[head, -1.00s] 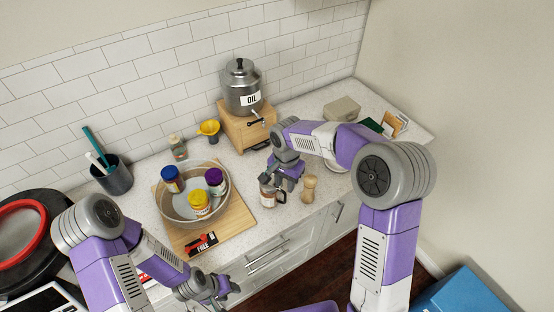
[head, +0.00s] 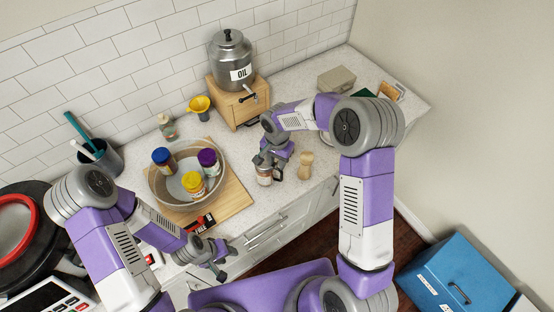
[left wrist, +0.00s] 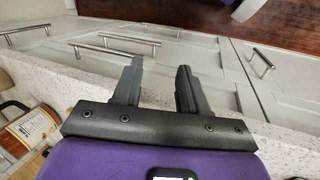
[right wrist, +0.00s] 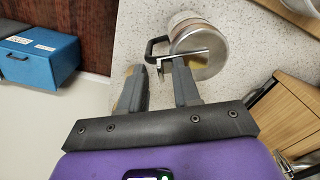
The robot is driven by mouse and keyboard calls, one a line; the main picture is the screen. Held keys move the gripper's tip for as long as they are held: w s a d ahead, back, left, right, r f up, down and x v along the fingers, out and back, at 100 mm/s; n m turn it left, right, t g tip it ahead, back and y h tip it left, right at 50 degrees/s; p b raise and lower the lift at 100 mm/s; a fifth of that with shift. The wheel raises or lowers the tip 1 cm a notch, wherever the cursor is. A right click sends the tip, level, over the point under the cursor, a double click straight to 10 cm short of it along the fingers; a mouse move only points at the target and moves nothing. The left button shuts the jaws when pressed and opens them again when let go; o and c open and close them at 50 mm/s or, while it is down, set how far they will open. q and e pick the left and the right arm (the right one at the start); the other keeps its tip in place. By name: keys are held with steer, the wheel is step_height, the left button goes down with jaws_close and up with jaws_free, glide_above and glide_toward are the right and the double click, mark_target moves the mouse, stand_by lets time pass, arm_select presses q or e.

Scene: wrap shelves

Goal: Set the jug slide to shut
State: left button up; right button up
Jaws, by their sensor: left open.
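The jug (head: 264,175) stands upright near the counter's front edge, partly hidden by my right gripper (head: 276,154) in the head view. In the right wrist view the jug (right wrist: 204,70) shows a round metal lid, a dark handle on its left and a thin metal slide (right wrist: 184,55) across the lid. My right gripper (right wrist: 158,72) is open; the slide's bent end lies between its fingertips, the right fingertip close to the lid. I cannot tell whether they touch. My left gripper (head: 222,262) is open and empty, low before the counter; it also shows in the left wrist view (left wrist: 158,66).
A pepper mill (head: 305,166) stands just right of the jug. A bowl (head: 158,193) with several jars sits on a wooden board (head: 236,198) to its left. The oil dispenser (head: 231,62) on its wooden stand (head: 228,101) is behind. A blue box (head: 460,278) is on the floor.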

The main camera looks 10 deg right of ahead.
steer(key=shift+c, duration=0.5)
jaws_close()
steer(key=shift+w, duration=0.1)
stand_by(0.8)
